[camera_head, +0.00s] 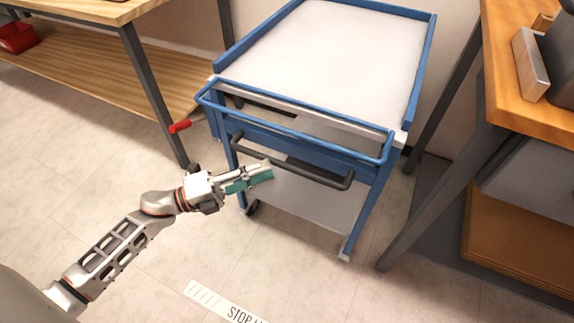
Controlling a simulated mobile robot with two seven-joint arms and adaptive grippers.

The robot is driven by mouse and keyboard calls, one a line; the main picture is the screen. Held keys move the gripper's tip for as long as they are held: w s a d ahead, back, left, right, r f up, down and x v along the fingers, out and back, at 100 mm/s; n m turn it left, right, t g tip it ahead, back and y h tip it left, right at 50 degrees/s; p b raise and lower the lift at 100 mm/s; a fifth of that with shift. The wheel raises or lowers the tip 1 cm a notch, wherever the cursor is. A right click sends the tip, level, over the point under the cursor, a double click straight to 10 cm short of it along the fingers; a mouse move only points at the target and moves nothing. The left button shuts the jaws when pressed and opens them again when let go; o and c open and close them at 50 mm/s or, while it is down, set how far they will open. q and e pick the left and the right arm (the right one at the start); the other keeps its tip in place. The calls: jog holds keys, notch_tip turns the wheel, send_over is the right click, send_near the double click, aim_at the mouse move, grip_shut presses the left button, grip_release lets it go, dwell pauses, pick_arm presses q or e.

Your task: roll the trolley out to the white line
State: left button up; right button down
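The trolley (340,45) has a blue frame, a white top and a lower shelf. It stands between two benches. A blue rail (290,118) runs across its near end, with a dark grey bar handle (315,178) below. My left gripper (268,171) reaches in from the left, its teal-padded fingers at the left part of the dark handle. I cannot tell whether they touch or enclose it. The white line (225,303), with hatching and partly cut-off "STOP" lettering, lies on the floor in front, at the bottom edge. My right gripper is out of view.
A red grip (180,126) sticks out left of the trolley. A wooden bench with a grey leg (152,90) and a red bin (17,37) stands left. Another bench (525,75) stands close on the right, its leg (440,200) near the trolley. The floor in front is clear.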

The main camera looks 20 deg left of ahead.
aim_at(283, 163)
pick_arm(q)
jog(key=x, duration=0.5)
jog(key=shift+w+d, duration=0.25)
grip_shut()
